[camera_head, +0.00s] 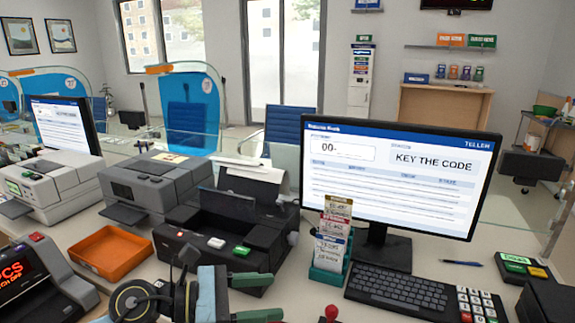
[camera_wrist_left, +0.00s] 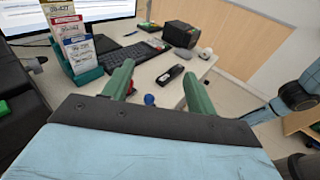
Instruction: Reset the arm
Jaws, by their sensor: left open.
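My left gripper (camera_head: 277,297) is low in the middle of the head view, its two green fingers apart and pointing right. It is in front of the black printer, left of the card holder. In the left wrist view the gripper (camera_wrist_left: 159,78) has both fingers spread with nothing between them. Beyond them lie a dark handheld item (camera_wrist_left: 170,76) and a small blue ball-shaped thing (camera_wrist_left: 149,99) on the counter. My right gripper is in neither view; part of a pale blue arm shows at the right of the left wrist view.
The teal holder (camera_head: 327,275) with code cards stands close to the right of my gripper. The monitor (camera_head: 400,180) reads "KEY THE CODE", with a keyboard (camera_head: 400,291) and keypad (camera_head: 477,303) below. An orange tray (camera_head: 110,254) and a black printer (camera_head: 225,235) are to the left.

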